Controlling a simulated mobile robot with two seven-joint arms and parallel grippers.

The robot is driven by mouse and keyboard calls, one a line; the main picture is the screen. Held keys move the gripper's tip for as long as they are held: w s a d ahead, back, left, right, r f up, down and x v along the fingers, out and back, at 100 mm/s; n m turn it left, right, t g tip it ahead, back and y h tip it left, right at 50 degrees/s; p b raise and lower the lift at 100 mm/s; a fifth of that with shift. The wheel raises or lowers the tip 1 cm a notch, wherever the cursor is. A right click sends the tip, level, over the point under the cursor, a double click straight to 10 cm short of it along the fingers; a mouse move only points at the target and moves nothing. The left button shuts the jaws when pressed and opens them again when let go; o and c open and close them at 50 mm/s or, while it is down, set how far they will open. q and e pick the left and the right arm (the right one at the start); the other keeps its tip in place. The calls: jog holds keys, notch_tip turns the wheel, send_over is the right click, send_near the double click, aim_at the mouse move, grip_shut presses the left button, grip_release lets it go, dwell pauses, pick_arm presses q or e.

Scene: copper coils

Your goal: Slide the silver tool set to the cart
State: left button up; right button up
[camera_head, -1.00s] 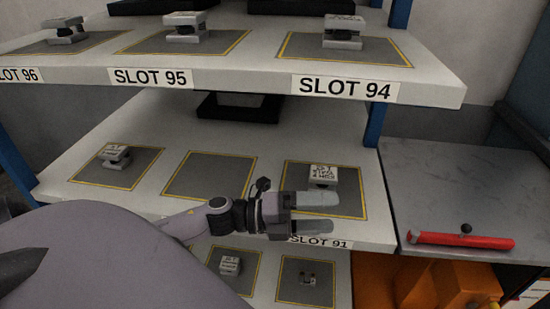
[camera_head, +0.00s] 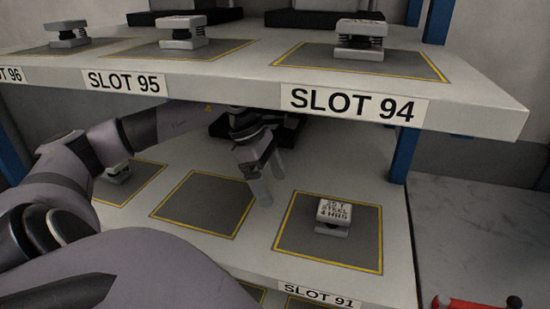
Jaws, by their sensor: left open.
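A small silver labelled block (camera_head: 335,214) stands on the dark yellow-edged mat (camera_head: 300,236) of slot 91 on the middle shelf. Its printed label is only partly readable. My left gripper (camera_head: 268,182) reaches in under the upper shelf, fingers angled down, open and empty. It is behind and to the left of the block, apart from it, near the right edge of the empty mat (camera_head: 205,205). The cart seems to be the grey-topped surface (camera_head: 470,235) at the right, only partly in view. My right gripper is not in view.
The upper shelf (camera_head: 480,110), with labels for slots 94 and 95 and several similar silver pieces, overhangs my left gripper. Another piece (camera_head: 118,173) stands on the left middle mat, partly behind my arm. A blue post (camera_head: 405,140) and a red bar (camera_head: 470,304) are at the right.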

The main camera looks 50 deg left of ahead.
pick_arm(q)
jog(key=p, duration=0.3)
send_near(335, 210)
jog(key=x, duration=0.4)
jog(key=shift+s+a+f, duration=0.1)
jog(key=shift+a+f, duration=0.05)
jog(key=shift+f, duration=0.25)
jog(key=shift+d+x, duration=0.2)
jog(key=shift+x, duration=2.6)
jog(key=shift+r, duration=0.1)
jog(key=c, duration=1.4)
